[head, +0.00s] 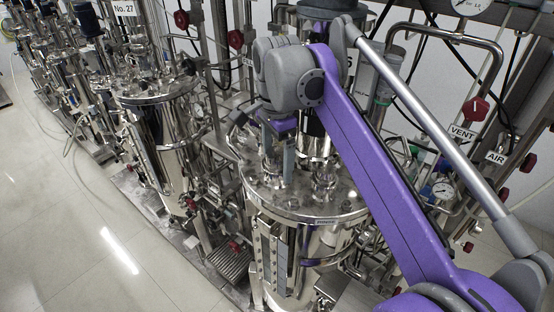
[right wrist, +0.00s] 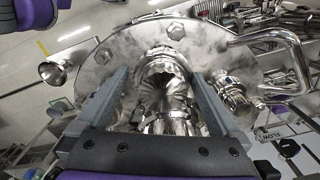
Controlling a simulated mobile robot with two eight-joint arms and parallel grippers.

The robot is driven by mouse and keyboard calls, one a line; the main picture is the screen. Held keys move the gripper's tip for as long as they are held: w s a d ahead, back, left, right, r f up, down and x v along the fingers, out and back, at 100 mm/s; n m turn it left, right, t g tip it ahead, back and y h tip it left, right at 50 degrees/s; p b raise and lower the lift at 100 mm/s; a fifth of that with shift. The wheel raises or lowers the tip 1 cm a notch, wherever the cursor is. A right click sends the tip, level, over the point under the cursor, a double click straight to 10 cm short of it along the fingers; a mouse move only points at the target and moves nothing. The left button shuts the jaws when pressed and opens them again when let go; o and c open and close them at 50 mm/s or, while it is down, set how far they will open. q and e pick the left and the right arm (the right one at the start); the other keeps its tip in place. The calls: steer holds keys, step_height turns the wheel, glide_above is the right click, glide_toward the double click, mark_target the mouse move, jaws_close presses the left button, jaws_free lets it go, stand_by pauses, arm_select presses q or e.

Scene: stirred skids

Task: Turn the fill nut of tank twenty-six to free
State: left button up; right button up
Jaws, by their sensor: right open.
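A steel tank (head: 310,213) with a round bolted lid stands in the middle of the head view. Its number is hidden, but the tank to its left has a sign reading No. 27 (head: 123,8). My right gripper (head: 278,168) points down over the lid, its grey fingers among the fittings. In the right wrist view the fingers (right wrist: 158,75) are apart, on either side of a shiny steel fitting (right wrist: 165,85) on the lid (right wrist: 110,52). I cannot tell whether they touch it, or which fitting is the fill nut. My left gripper is not in view.
A clamped fitting (right wrist: 232,95) stands right of the fingers and a small funnel-shaped part (right wrist: 52,73) left. Behind the tank are bent pipes, a red valve knob (head: 474,111) and VENT (head: 461,133) and AIR (head: 495,157) labels. The floor at left (head: 70,230) is largely clear.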

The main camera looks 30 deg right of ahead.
steer(key=shift+w+f, duration=0.25)
steer(key=shift+c, duration=0.2)
steer(key=shift+s, duration=0.1)
steer(key=c, duration=1)
